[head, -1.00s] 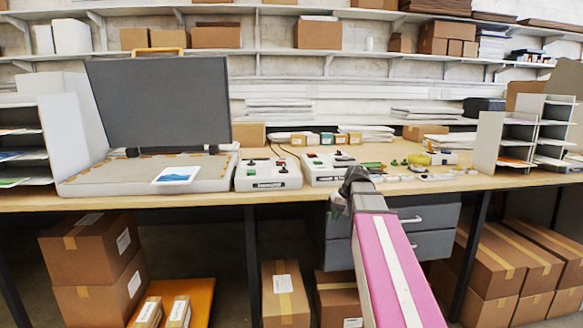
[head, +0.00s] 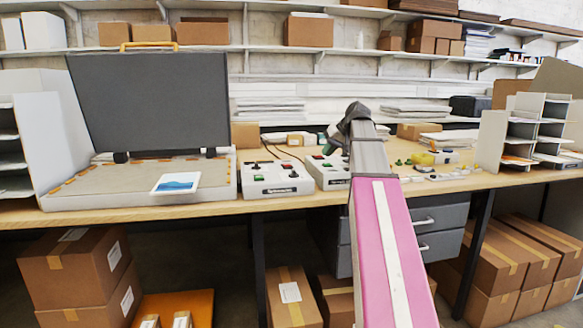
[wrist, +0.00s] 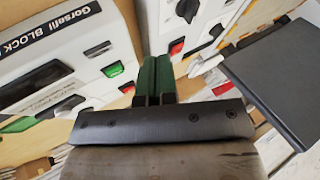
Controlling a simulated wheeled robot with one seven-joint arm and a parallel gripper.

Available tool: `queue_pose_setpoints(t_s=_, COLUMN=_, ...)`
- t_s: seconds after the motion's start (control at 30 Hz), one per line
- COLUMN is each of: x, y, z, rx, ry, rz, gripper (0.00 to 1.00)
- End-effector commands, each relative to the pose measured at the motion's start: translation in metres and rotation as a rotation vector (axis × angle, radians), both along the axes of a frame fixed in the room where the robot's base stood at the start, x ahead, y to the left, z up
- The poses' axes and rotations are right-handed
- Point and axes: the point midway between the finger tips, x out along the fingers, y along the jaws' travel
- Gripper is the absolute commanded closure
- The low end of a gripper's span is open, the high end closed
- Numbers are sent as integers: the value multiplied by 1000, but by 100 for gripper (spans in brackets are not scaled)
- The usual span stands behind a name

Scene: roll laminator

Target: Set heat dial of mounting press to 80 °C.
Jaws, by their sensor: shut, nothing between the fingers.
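A press with a raised dark grey lid (head: 150,103) and a pale bed (head: 85,188) stands at the left of the bench in the head view. Right of it is a white control box (head: 277,181) with black knobs and red and green switches. A second white control box (head: 328,174) is partly hidden by my arm. I cannot tell which dial is the heat dial, and its setting is unreadable. My gripper (head: 332,141) is shut and empty, in front of the second box in the picture. Its green fingers (wrist: 155,78) show in the wrist view, apart from a black dial (wrist: 187,9).
A picture card (head: 175,183) lies on the press bed. Small parts and a yellow item (head: 424,159) lie right of my arm. A white paper sorter (head: 519,140) stands at the right. Cartons (head: 95,259) and grey drawers (head: 432,230) are under the bench.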

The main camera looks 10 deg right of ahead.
Motion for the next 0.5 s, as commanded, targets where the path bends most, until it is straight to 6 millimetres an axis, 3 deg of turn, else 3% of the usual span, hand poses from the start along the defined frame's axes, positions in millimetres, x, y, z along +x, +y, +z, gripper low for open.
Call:
queue_pose_setpoints(t_s=0.17, x=4, y=6, z=-9, rx=1, ry=0, rz=3, gripper=100)
queue_pose_setpoints(t_s=0.5, x=25, y=36, z=-57, rx=1, ry=1, rz=2, gripper=100)
